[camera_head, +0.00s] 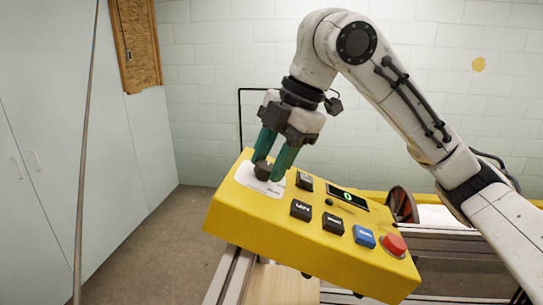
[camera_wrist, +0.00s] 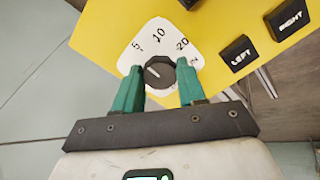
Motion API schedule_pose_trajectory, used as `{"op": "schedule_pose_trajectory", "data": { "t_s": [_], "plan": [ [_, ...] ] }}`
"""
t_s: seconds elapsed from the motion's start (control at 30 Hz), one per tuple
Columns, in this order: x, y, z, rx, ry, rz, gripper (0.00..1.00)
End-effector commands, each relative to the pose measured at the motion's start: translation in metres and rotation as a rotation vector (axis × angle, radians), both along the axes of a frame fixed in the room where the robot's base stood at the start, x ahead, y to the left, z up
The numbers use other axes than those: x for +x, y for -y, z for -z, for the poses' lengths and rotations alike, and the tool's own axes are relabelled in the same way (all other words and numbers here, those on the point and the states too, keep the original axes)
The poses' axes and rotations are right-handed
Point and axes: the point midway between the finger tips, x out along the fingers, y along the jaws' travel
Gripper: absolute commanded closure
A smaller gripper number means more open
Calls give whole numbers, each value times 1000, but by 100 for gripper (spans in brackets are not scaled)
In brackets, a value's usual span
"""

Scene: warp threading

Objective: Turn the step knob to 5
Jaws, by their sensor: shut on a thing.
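The step knob (camera_wrist: 160,72) is dark and many-sided, on a white dial plate (camera_wrist: 158,30) marked 5, 10, 20 and one more partly hidden mark. Its white pointer line slants up and left, roughly toward the 5 side; I cannot tell if it lines up exactly. My gripper (camera_wrist: 161,80) has its green fingers on both sides of the knob, shut on it. In the head view, the knob (camera_head: 263,170) sits at the upper left of the tilted yellow control box (camera_head: 262,226), between the fingertips of my gripper (camera_head: 268,167).
The box also carries several dark buttons, including left (camera_wrist: 239,53) and right (camera_wrist: 287,19), a blue button (camera_head: 364,236), a red button (camera_head: 394,244) and a small display (camera_head: 347,197) with green text. A thin pole (camera_head: 86,130) stands at the left.

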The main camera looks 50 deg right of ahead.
Motion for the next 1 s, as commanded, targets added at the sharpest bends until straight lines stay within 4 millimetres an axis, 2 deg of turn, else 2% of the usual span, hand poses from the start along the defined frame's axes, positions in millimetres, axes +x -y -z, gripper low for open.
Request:
{"op": "schedule_pose_trajectory", "data": {
  "t_s": [0.67,0.7,0.93,1.0],
  "plan": [
    [0,0,0,-23,15,-64,90],
    [0,0,0,-23,15,-64,58],
    [0,0,0,-22,15,-64,36],
    [0,0,0,-22,15,-64,34]
  ]
}}
